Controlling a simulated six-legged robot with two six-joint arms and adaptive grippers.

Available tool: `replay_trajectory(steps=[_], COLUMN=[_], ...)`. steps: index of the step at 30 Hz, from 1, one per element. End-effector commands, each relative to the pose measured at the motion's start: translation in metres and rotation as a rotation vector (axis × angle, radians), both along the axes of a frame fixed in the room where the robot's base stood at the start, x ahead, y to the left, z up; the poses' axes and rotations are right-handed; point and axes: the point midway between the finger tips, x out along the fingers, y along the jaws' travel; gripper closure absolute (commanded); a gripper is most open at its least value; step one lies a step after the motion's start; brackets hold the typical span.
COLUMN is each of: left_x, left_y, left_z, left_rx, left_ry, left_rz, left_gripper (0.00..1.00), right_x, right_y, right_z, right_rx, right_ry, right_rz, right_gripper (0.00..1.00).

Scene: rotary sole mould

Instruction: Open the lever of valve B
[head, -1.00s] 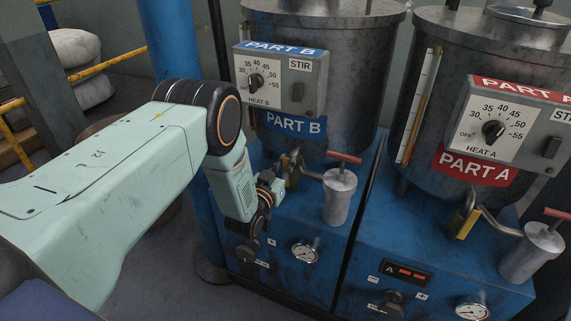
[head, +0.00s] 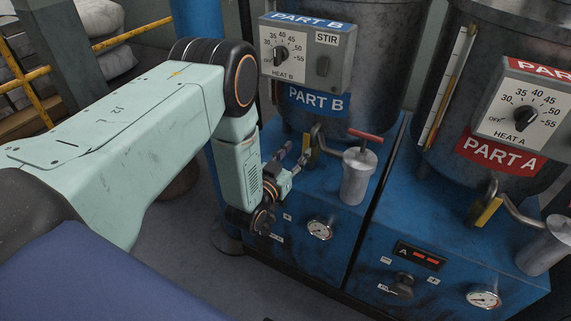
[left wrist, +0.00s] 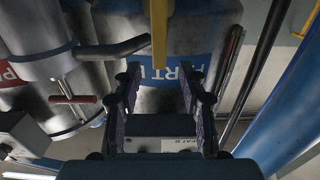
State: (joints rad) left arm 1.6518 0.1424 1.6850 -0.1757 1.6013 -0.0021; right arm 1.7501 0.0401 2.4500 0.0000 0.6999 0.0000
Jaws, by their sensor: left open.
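The yellow lever of valve B (head: 308,158) sits on the grey outlet pipe below the blue PART B sign (head: 318,101). In the left wrist view the lever (left wrist: 159,32) is a yellow bar coming down from the top edge, in line with the gap between my fingers. My left gripper (head: 291,160) is open and empty, just left of the lever in the head view. Its two fingers (left wrist: 160,78) also show spread in the left wrist view. The lever's end lies near the fingertips; I cannot tell how far apart they are in depth. My right gripper is not in view.
A grey pot with a red T-handle (head: 358,178) stands right of valve B. The HEAT B control box (head: 306,52) is above. Valve A's yellow lever (head: 487,212) is farther right. A blue post (head: 198,20) stands behind my left arm.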

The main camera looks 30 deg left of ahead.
Motion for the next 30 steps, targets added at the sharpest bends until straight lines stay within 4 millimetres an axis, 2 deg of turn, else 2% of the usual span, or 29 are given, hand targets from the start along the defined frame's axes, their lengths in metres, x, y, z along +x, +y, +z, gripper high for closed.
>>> replay_trajectory(steps=[3, 10, 30], left_x=[-0.024, -0.051, -0.056], left_y=[0.001, 0.002, 0.002], left_z=[-0.001, 0.000, -0.004], left_rx=[-0.001, 0.000, -0.001], left_ry=[0.004, 0.001, 0.019], left_rz=[0.001, 0.000, -0.001], left_gripper=[0.58, 0.58, 0.58], right_x=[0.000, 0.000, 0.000], right_y=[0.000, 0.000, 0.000], right_z=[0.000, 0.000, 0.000], right_rx=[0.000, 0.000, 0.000], right_ry=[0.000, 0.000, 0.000], right_rz=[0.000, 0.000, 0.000], right_gripper=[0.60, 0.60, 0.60])
